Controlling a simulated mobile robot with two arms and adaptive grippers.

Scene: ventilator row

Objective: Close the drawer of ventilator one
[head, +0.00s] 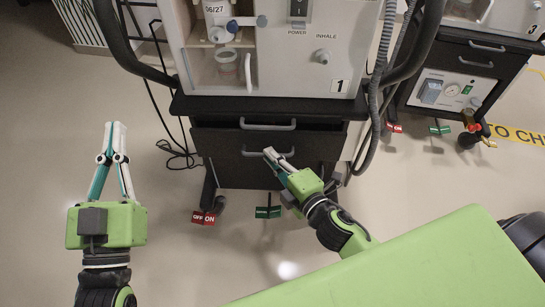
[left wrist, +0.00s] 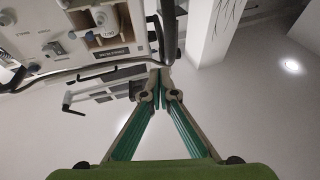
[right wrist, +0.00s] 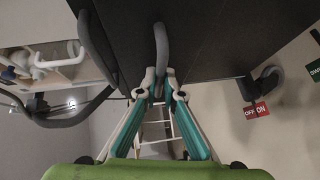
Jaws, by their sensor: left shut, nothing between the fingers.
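Ventilator one (head: 340,86) stands on a black cart in the head view. The cart has an upper drawer front with a grey handle (head: 268,124) and a larger lower drawer front (head: 230,170) with its own handle (head: 250,154). How far either drawer stands out is hard to tell. My right gripper (head: 278,156) is at the lower handle. In the right wrist view the handle (right wrist: 161,45) runs between its fingertips, which look closed on it. My left gripper (head: 116,126) is shut and empty, apart from the cart on its left side.
Grey hoses (head: 375,90) hang at the cart's right side. A black cable (head: 178,155) lies on the floor at its left. Red (head: 204,218) and green (head: 268,212) pedals show below. Ventilator three (head: 455,88) stands to the right. The floor around my left gripper is clear.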

